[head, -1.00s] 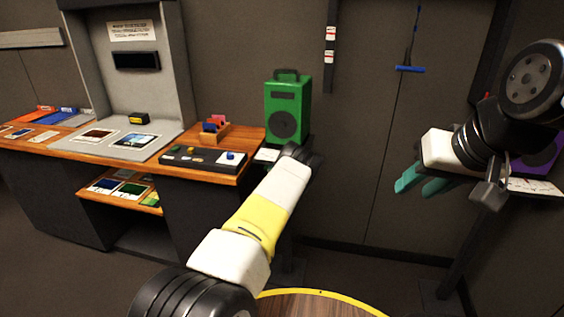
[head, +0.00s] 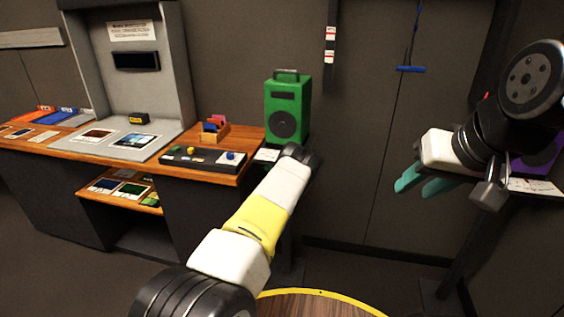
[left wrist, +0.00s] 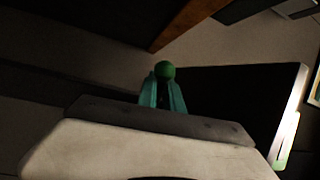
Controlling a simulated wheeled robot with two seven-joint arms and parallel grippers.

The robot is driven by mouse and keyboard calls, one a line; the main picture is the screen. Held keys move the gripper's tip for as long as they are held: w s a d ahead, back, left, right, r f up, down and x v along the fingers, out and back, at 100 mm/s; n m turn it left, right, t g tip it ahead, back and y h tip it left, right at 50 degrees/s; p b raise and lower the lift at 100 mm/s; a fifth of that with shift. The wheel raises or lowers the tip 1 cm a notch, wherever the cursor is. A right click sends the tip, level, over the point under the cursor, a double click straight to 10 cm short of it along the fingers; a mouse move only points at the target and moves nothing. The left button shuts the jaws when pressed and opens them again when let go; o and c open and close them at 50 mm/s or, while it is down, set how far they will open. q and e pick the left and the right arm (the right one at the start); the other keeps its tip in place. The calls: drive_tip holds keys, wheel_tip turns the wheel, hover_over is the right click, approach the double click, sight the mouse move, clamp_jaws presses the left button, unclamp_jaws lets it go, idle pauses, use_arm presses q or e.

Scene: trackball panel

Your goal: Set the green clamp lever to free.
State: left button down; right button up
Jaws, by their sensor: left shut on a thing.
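A round green knob (left wrist: 166,69), which looks like the end of the clamp lever, shows in the left wrist view. My left gripper (left wrist: 163,90) has its teal fingers shut on it. The rest of the lever and its base are hidden, so its setting cannot be read. In the head view my left forearm reaches toward the foot of a green speaker-like unit (head: 288,112), and its fingers are hidden behind the wrist. My right gripper (head: 415,188) hangs at the right with its teal fingers apart and nothing between them.
A wooden bench (head: 215,172) at the left carries a dark control panel (head: 203,161) and a small wooden holder with coloured cards. A purple unit (head: 540,155) is partly behind my right arm. A round wooden top (head: 315,305) is at the bottom. Wall between the units is mostly clear.

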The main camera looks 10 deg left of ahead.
use_arm(q)
drive_tip(key=shift+f, duration=0.1)
idle(0.6)
drive_tip(key=d+f+n+g+h, duration=0.4)
drive_tip(key=d+n, duration=0.1)
drive_tip(key=n, duration=0.8)
drive_tip(key=shift+d+f+g+h, duration=0.15)
drive_tip(key=shift+d+g+h, duration=0.05)
drive_tip(key=shift+g+h, duration=0.1)
drive_tip(key=shift+s+d, duration=0.1)
idle(0.6)
drive_tip(key=c, duration=1.5)
unclamp_jaws()
drive_tip(key=shift+v, duration=3.9)
